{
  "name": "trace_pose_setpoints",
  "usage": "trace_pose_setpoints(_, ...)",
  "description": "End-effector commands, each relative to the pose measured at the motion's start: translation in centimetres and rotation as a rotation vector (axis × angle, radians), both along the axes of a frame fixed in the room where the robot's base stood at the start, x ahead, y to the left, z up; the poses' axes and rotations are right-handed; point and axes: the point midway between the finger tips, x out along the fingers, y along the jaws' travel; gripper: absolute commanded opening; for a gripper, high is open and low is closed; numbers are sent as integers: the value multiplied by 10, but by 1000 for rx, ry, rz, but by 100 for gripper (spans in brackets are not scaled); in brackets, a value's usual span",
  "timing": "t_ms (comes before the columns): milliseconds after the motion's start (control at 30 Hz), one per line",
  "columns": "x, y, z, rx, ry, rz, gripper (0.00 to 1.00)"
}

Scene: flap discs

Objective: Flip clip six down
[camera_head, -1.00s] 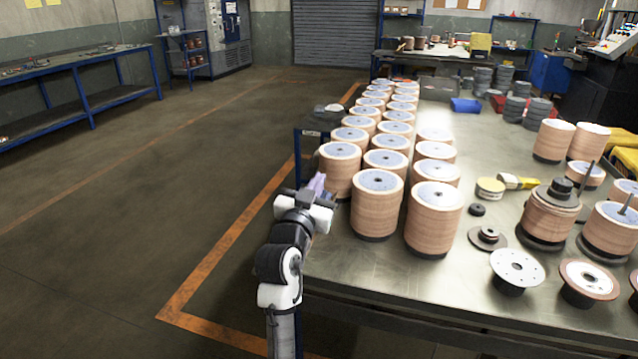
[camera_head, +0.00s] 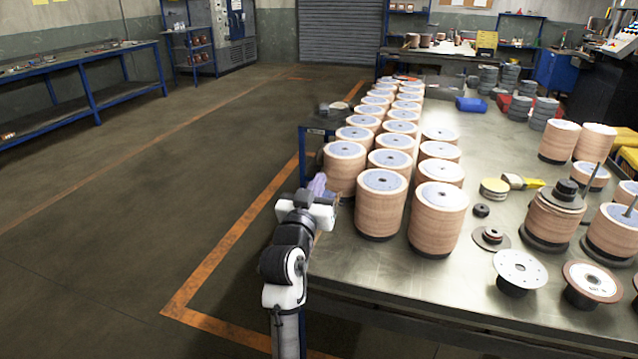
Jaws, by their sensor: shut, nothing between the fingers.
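My gripper (camera_head: 318,184) is at the left front corner of the metal workbench (camera_head: 460,284), beside the nearest stacks of flap discs. It looks shut, with nothing visible between its small purplish tips. The front stacks, such as the middle one (camera_head: 382,210) and the right one (camera_head: 437,220), are tan cylinders with pale tops. The left front stack (camera_head: 344,172) is closest to the gripper, slightly behind it; I cannot tell whether they touch. I cannot make out any numbered clip in this view.
Several more stacks run in rows toward the back. A brush (camera_head: 520,182), a white-topped flanged disc (camera_head: 520,269) and a brown-rimmed one (camera_head: 590,282) lie to the right. A small blue-legged stand (camera_head: 318,128) is behind the gripper. Open floor (camera_head: 130,230) lies to the left.

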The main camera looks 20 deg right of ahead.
Motion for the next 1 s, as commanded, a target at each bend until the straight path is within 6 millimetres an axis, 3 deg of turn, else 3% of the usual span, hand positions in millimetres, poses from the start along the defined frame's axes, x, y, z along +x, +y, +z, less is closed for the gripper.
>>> trace_pose_setpoints(1000,5,7,-6,-172,118,-1,0)
